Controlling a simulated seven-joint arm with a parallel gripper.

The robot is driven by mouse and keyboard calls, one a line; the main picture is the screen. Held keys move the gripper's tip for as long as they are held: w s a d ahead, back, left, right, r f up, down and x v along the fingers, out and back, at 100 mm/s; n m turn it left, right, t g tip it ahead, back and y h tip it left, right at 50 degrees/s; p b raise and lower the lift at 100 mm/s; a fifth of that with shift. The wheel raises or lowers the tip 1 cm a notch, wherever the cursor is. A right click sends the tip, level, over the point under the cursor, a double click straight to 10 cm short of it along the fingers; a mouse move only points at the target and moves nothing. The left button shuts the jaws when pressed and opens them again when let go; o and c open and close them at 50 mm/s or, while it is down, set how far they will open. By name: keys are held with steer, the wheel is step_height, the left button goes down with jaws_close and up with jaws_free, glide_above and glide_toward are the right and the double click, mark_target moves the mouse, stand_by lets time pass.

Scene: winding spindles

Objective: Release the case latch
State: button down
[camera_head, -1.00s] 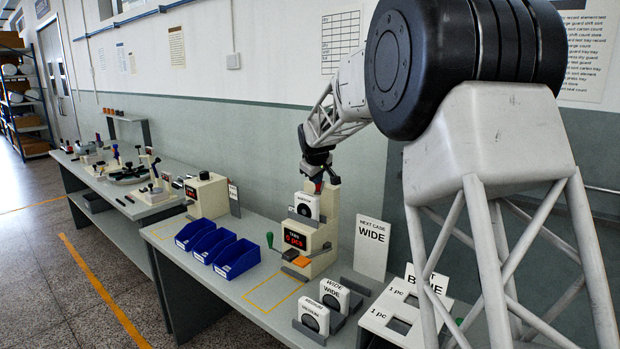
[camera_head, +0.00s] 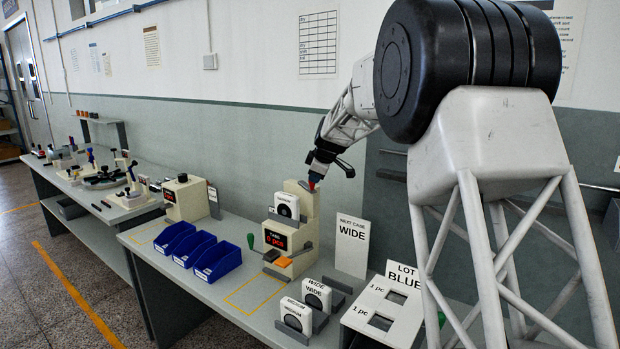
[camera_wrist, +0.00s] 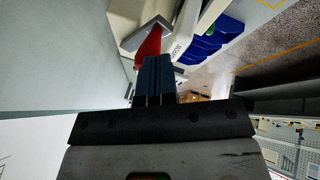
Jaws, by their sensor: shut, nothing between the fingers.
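The beige stand (camera_head: 300,215) carries a white case (camera_head: 287,206) on its upper ledge; the case also shows in the wrist view (camera_wrist: 187,40). A red piece (camera_wrist: 149,48), apparently the latch's grip, is by a grey plate (camera_wrist: 146,31). It shows small in the head view (camera_head: 311,187), at the stand's top right. My gripper (camera_wrist: 154,60) is shut and empty, its blue fingertips right at the red piece. I cannot tell whether they touch. The fingers hide part of it.
Blue bins (camera_head: 195,250) stand left of the stand. Spare cases (camera_head: 317,295) stand in front, and a white slotted board (camera_head: 384,308) is at front right.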

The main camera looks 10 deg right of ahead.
steer(key=d, duration=0.1)
steer(key=w+d, duration=0.1)
steer(key=d, duration=0.1)
steer(key=shift+w+n, duration=0.1)
steer(key=shift+n, duration=0.3)
steer(key=shift+w+a, duration=0.15)
